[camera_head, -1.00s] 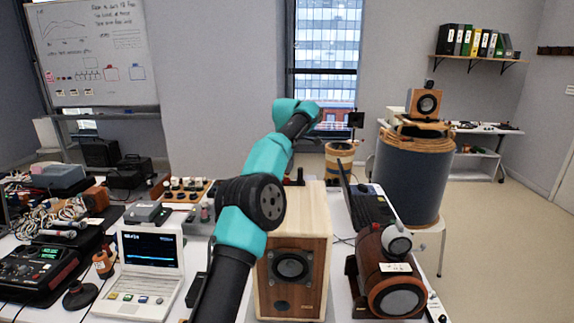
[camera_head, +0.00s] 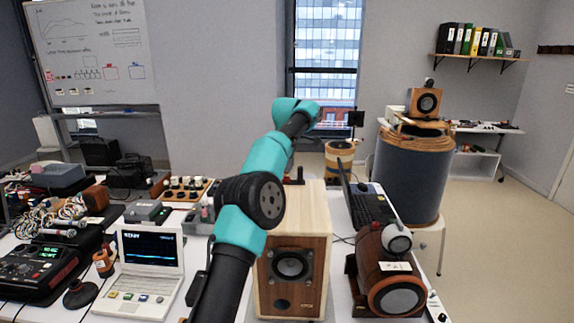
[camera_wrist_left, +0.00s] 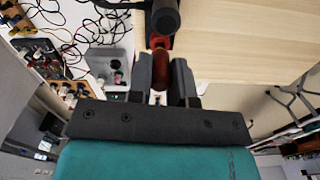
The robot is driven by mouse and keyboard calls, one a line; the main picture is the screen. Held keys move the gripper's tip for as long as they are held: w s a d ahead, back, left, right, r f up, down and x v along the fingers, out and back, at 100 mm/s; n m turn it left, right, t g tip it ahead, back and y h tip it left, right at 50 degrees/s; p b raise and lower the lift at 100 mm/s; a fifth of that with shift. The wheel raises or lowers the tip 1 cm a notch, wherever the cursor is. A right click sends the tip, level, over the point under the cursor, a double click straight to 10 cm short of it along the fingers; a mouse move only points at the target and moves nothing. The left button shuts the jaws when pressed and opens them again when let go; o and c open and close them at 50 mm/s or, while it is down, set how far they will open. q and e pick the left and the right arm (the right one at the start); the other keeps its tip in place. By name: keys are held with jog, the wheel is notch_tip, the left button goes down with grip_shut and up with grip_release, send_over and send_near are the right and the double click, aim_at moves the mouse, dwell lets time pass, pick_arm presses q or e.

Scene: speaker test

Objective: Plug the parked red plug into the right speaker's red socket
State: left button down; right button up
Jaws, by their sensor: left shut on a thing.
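My left gripper (camera_wrist_left: 161,82) is shut on a dark red plug (camera_wrist_left: 160,64) in the left wrist view. The plug lies between the two fingers, with a red and black part just beyond the fingertips, by the edge of a pale wooden top. In the head view a wooden speaker (camera_head: 293,266) stands upright with its driver facing me. A small red and dark piece (camera_head: 298,177) shows at its rear top edge; I cannot tell whether it is the plug. My left arm passes in front of the speaker's left side. No red socket can be made out.
A small white laptop (camera_head: 148,262) stands left of my arm. A brown cylindrical device (camera_head: 372,270) stands close right of the speaker. A grey box (camera_wrist_left: 112,66) and loose black cables lie beside the wooden top in the wrist view.

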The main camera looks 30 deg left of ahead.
pick_arm(q)
jog(key=shift+f, duration=0.85)
dwell(0.5)
jog(key=c, duration=1)
grip_release()
jog(key=shift+o, duration=0.2)
